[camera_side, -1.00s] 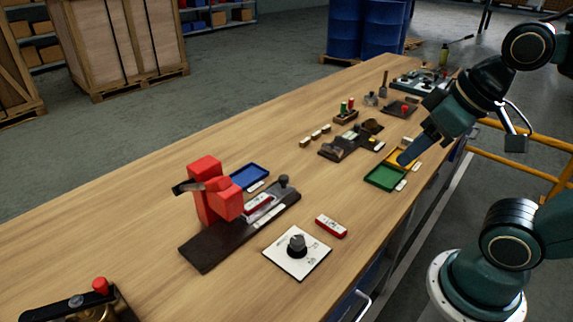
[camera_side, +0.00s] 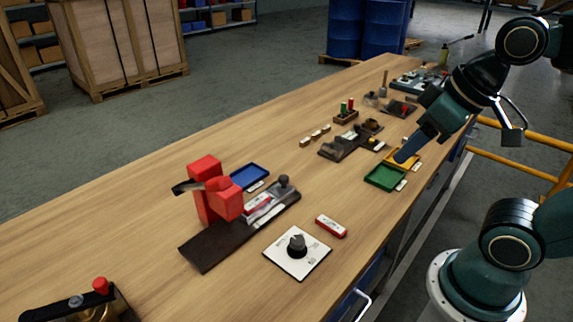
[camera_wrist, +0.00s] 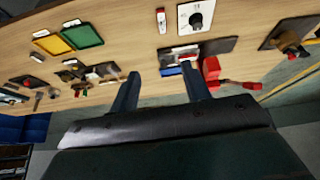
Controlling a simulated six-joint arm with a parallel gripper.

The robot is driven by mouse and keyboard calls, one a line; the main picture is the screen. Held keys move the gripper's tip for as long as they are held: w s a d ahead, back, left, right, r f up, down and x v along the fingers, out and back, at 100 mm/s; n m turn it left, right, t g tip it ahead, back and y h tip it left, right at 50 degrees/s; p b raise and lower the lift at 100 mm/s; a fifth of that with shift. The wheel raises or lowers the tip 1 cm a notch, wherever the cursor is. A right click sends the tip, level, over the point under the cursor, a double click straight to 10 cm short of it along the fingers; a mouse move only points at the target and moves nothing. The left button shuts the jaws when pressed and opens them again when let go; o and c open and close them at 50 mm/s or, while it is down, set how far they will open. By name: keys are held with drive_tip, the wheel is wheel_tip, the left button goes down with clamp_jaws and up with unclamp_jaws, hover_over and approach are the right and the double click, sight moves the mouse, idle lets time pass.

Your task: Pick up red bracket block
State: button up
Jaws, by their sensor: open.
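The large red bracket-shaped block (camera_side: 213,195) stands upright on a dark base plate (camera_side: 205,248) in the side view, with a dark lever at its upper left. In the wrist view the red block (camera_wrist: 211,70) shows just right of the right finger's tip. My gripper (camera_side: 401,157) is by the yellow and green trays in the side view, well to the right of the red block. In the wrist view my gripper (camera_wrist: 162,72) has its two fingers wide apart with nothing between them.
A blue tray (camera_side: 262,171), a white dial plate (camera_side: 281,259) and a small red-and-white box (camera_side: 331,226) lie around the block. A green tray (camera_side: 385,177) and yellow tray (camera_side: 412,164) lie near my gripper.

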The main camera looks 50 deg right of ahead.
drive_tip(key=w+a+r+n+g, duration=0.1)
drive_tip(key=w+r+n, duration=0.1)
drive_tip(key=w+n, duration=0.45)
drive_tip(key=n+g, duration=0.4)
drive_tip(key=n, duration=0.7)
hover_over(256, 201)
wheel_tip(256, 201, down, 11)
drive_tip(key=shift+s+f, duration=0.1)
drive_tip(key=shift+f, duration=0.05)
drive_tip(key=shift+f, duration=4.25)
drive_tip(key=shift+f, duration=0.1)
drive_tip(key=shift+f, duration=2.5)
